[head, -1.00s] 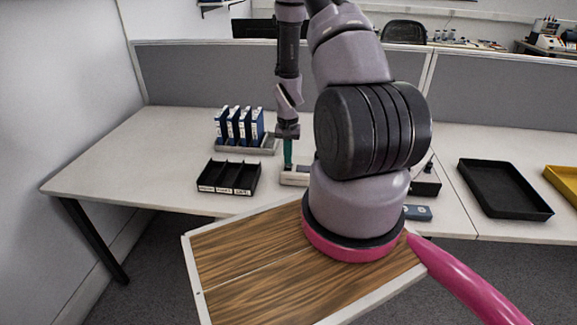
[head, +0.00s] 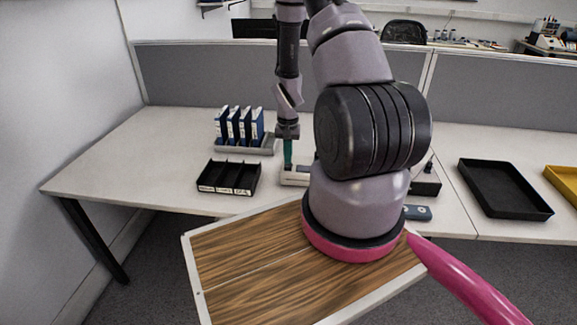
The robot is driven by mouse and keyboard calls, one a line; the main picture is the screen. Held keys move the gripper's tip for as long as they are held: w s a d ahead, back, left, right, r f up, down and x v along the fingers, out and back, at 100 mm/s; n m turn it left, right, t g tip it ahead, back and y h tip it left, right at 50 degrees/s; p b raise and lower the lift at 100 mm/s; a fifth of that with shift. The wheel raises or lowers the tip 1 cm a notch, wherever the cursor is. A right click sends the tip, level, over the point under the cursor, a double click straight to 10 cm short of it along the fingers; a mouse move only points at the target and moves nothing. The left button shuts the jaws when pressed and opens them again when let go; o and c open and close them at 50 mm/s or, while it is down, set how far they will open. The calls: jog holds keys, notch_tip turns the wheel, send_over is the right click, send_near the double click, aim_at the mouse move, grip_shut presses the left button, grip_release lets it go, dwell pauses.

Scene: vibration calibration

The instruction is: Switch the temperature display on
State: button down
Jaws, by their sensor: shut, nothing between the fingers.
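My gripper (head: 288,151) points down over a pale, low device (head: 294,179) on the desk. Its narrow teal tip appears shut and is at or just above the device; I cannot tell whether they touch. My arm hides the right part of this device. A small blue-grey box (head: 418,212) with round marks lies at the desk's front edge, partly behind my arm. A black box (head: 427,187) with a knob on top stands behind it, also partly hidden. I cannot tell which of these is the temperature display, and no lit readout shows.
A black tray with labelled compartments (head: 228,190) lies left of my gripper. Behind it a grey rack (head: 262,150) holds several blue binders. A black tray (head: 505,210) and a yellow tray (head: 569,172) lie at right. The desk's left part (head: 120,165) is clear. A grey partition (head: 200,75) stands behind.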

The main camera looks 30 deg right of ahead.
jog(key=shift+f, duration=0.9)
dwell(0.3)
jog(key=shift+r, duration=3.55)
notch_tip(320, 180, up, 12)
jog(key=t, duration=0.1)
send_over(288, 166)
jog(key=w+a, duration=0.1)
jog(key=a, duration=0.2)
jog(key=s+a+r+n+t, duration=0.1)
jog(key=s+a+r, duration=0.1)
jog(key=r, duration=0.6)
jog(key=s+a+r+t, duration=0.2)
jog(key=r, duration=0.6)
jog(key=s+a+r+t+y, duration=0.1)
jog(key=s+a+r, duration=0.2)
jog(key=s+r, duration=0.4)
jog(key=s+a+r+n+t+y, duration=0.1)
jog(key=s+a+r+t, duration=0.1)
jog(key=s+r, duration=0.6)
jog(key=shift+s+a+n, duration=0.3)
jog(key=shift+s+a, duration=0.5)
jog(key=shift+s, duration=0.2)
